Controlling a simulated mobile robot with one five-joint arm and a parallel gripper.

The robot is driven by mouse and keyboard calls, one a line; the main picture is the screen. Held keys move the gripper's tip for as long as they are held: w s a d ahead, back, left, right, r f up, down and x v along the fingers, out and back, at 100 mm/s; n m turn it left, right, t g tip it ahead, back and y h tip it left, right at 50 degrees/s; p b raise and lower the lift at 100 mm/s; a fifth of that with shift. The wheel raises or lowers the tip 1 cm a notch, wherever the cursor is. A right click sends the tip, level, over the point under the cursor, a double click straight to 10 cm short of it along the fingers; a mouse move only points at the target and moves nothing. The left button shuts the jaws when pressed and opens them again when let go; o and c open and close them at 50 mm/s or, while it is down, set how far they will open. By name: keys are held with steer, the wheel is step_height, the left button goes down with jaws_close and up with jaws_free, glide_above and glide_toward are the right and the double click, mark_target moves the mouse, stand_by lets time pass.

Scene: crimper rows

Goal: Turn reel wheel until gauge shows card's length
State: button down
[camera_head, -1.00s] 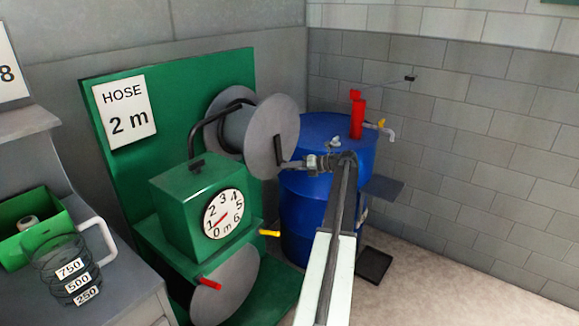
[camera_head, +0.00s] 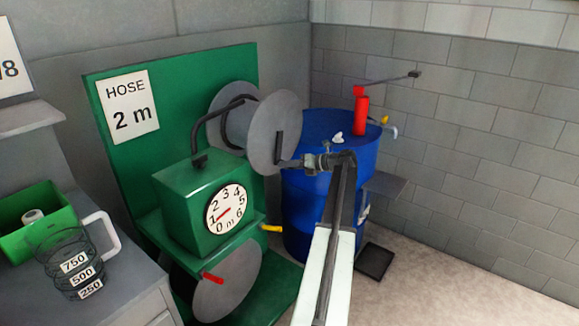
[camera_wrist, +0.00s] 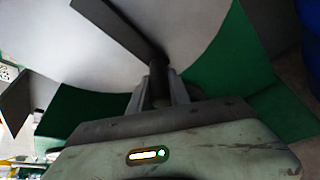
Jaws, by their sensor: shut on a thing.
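The green card board holds a white card (camera_head: 128,106) reading "HOSE 2 m". The gauge (camera_head: 226,208) on the green box has marks from 0 to 6 m; its red needle points low on the left, close to the 1. The grey reel wheel (camera_head: 264,125) stands above and behind the box, with a dark crank bar (camera_head: 278,146) on its face. My gripper (camera_head: 283,163) is at the lower end of that bar. In the wrist view my gripper (camera_wrist: 157,92) is shut on the dark crank handle (camera_wrist: 158,72), before the pale disc.
A lower grey disc (camera_head: 228,290) with a red knob sits under the gauge box. A blue barrel (camera_head: 310,210) with a red pump (camera_head: 361,112) stands behind my arm.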

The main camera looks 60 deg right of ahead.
steer(key=shift+r, duration=0.1)
steer(key=c, duration=1.2)
jaws_free()
steer(key=p+v, duration=0.2)
steer(key=v, duration=0.5)
steer(key=shift+s, duration=0.35)
steer(key=shift+r, duration=0.15)
